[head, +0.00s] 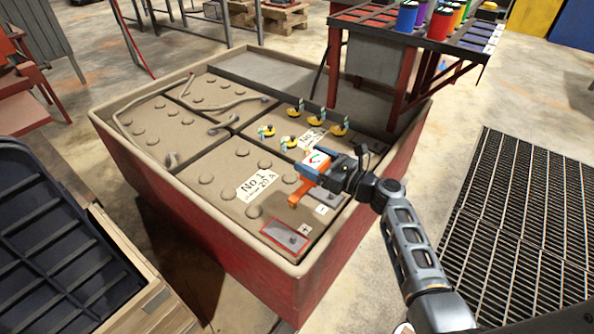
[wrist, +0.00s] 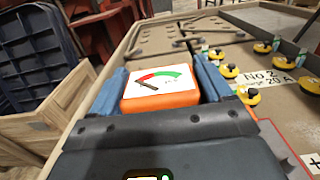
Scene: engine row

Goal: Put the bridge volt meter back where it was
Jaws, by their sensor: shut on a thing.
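The bridge volt meter (head: 317,160) is an orange block with a white dial face and a red and green arc. It also shows in the wrist view (wrist: 161,98), face up. My gripper (wrist: 161,80) is shut on it, with one blue finger along each side. In the head view my gripper (head: 321,168) holds it over the front right part of the battery box (head: 212,230). An orange part of the meter points down towards the box top. Its lower end and any contact with the box are unclear. A red-outlined grey pad (head: 286,236) lies at the box's front corner.
The box top has a "No 1" label (head: 257,184), plus and minus labels, round caps and several yellow-and-black caps (head: 316,120). A rack with coloured cups (head: 405,17) stands behind right. A dark crate (head: 45,235) is at left. Floor grating (head: 515,220) lies at right.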

